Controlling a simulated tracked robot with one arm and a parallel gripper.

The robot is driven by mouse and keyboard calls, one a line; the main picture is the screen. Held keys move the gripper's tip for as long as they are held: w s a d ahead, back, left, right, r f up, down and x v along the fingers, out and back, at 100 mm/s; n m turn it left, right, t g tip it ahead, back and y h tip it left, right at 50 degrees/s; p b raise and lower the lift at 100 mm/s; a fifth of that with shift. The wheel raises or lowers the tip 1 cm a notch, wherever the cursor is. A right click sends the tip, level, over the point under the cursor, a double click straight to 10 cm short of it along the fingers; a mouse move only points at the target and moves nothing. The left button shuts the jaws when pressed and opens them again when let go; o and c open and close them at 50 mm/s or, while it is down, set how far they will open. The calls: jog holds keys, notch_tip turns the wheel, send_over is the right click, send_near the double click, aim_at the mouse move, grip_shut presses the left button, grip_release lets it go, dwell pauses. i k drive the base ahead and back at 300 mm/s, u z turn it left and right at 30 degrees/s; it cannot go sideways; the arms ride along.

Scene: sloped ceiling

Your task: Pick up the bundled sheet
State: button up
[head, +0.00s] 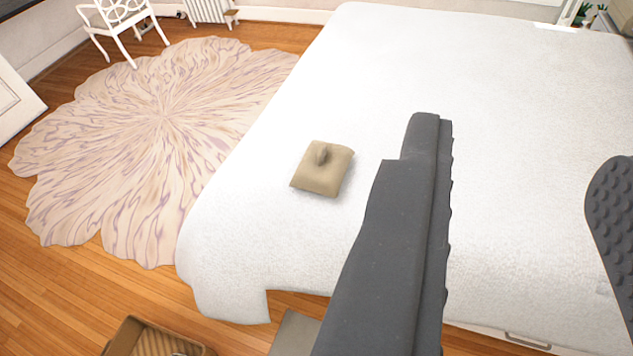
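The bundled sheet (330,178) looks like a small tan, squarish bundle with a knob-like tuft on top. It lies on the white bed (250,215), left of centre and fairly near its front left side. My gripper (522,148) is open, with one dark grey finger in the middle of the view and the other, with a bumpy pad, cut off at the right edge. No object shows between the fingers. The bundle is to the left of the left finger and apart from it in the picture.
A round, petal-edged rug (150,125) covers the wooden floor left of the bed. A white chair (120,25) and a radiator (208,10) stand at the back left. A brown basket (125,338) and a grey flat surface (292,335) are at the bottom. The bed around the bundle is clear.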

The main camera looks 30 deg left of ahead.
aim_at(322, 169)
jog(key=k, duration=1)
jog(key=u, duration=0.55)
jog(key=i, duration=0.75)
jog(key=u, duration=0.45)
jog(key=i, duration=1.35)
jog(key=z, duration=0.65)
jog(key=i, duration=0.45)
jog(key=z, duration=0.35)
